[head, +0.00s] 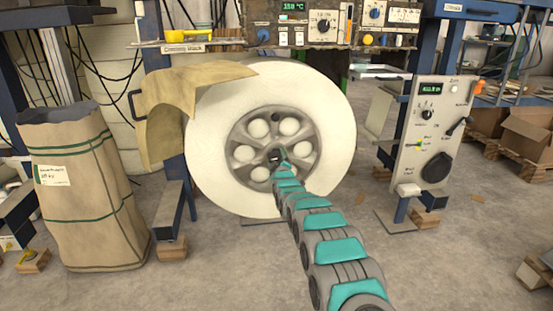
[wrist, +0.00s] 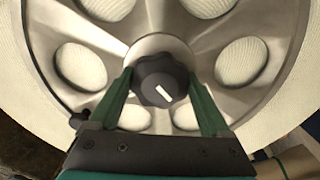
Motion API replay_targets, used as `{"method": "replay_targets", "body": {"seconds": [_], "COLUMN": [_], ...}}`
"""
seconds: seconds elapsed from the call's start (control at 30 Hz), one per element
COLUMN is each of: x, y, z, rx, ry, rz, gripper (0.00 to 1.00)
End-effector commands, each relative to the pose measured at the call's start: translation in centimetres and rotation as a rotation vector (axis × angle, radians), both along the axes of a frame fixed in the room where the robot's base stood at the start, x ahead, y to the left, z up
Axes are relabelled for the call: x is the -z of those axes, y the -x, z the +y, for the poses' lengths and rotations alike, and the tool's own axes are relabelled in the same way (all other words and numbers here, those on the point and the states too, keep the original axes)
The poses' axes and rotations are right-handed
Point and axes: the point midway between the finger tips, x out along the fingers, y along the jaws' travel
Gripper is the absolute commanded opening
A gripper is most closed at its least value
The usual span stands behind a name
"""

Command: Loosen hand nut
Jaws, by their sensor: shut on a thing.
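The hand nut (wrist: 160,78) is a black lobed knob with a white mark, at the hub of the wheel. The spoked metal wheel (wrist: 215,100) fills most of the wrist view. My gripper (wrist: 162,92) has its two green fingers on either side of the knob, shut on it. In the head view the large cream roll (head: 215,130) stands upright with its metal hub at the centre. My gripper (head: 279,156) reaches that hub there, and the nut is largely hidden behind it.
A tall paper sack (head: 75,190) stands at left. A control panel (head: 432,130) stands at right, and an instrument bench (head: 305,30) is above the roll. The floor in front is mostly clear.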

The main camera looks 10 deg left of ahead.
Motion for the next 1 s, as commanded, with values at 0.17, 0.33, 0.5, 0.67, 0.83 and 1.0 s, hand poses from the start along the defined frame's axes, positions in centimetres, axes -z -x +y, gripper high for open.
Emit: {"method": "replay_targets", "body": {"seconds": [0.17, 0.33, 0.5, 0.67, 0.83, 1.0], "x": [-0.07, -0.05, -0.03, -0.01, 0.02, 0.01], "y": [0.04, 0.04, 0.05, 0.02, 0.02, 0.02], "z": [0.13, 0.13, 0.17, 0.08, 0.06, 0.08], "rx": [-0.001, -0.002, -0.002, -0.001, -0.002, -0.002], "ry": [0.142, 0.252, 0.329, 0.371, 0.389, 0.392], "rz": [-0.041, -0.072, -0.095, -0.107, -0.112, -0.112], "gripper": [0.26, 0.26, 0.26, 0.26, 0.26, 0.26]}}
